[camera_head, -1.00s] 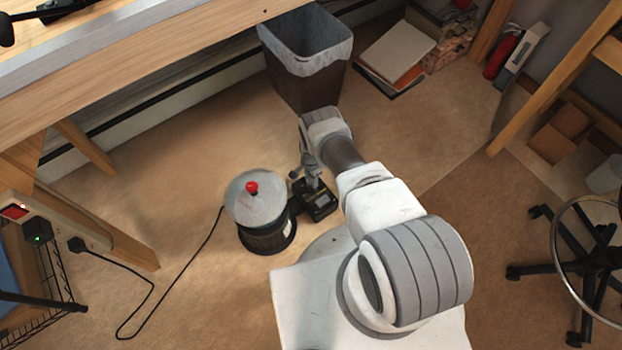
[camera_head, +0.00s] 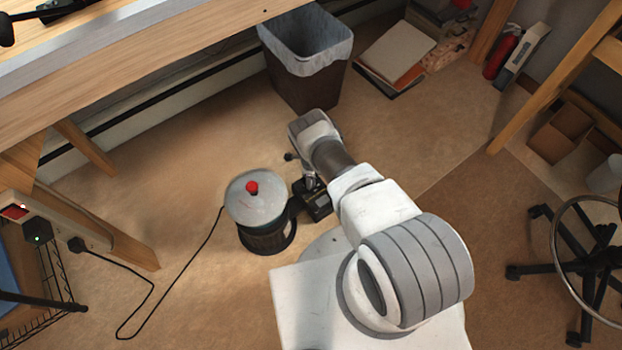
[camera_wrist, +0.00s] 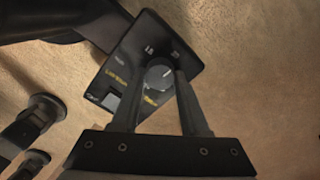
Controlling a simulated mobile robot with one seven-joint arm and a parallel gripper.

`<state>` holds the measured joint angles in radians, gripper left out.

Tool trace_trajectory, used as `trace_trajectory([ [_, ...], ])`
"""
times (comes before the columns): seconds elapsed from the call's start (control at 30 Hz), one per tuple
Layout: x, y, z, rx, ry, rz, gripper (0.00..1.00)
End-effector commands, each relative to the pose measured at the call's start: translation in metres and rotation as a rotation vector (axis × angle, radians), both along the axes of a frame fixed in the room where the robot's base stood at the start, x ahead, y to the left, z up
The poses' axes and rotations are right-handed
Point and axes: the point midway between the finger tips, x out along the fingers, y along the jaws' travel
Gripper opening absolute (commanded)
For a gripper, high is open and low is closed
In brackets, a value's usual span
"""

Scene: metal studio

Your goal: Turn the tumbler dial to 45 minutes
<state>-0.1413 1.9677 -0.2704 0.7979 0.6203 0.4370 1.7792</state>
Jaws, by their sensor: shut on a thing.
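The tumbler (camera_head: 258,205) stands on the floor, a dark barrel with a grey lid and a red knob. Its black control box (camera_head: 316,203) sits to its right, partly hidden by my arm. In the wrist view the box's black panel (camera_wrist: 130,50) carries a round grey dial (camera_wrist: 158,76) with a pale pointer mark, with small white and yellow markings around it. My gripper (camera_wrist: 160,84) is shut on the dial, one finger on each side. The pointer slants toward the upper right in that view; its exact setting is too small to read.
A bin (camera_head: 306,70) with a white liner stands beyond the box. A wooden bench (camera_head: 150,75) runs along the upper left. A black cord (camera_head: 190,262) lies on the floor left of the tumbler. A chair base (camera_head: 580,255) is at the right.

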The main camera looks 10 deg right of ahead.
Motion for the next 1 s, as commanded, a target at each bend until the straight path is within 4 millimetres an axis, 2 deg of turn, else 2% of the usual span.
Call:
trace_trajectory([
  [0.6, -0.0001, 0.002, -0.0009, 0.002, 0.0, -0.58, 0.0],
  [1.0, 0.0006, 0.0022, -0.0007, 0.003, -0.001, -0.871, 0.0],
])
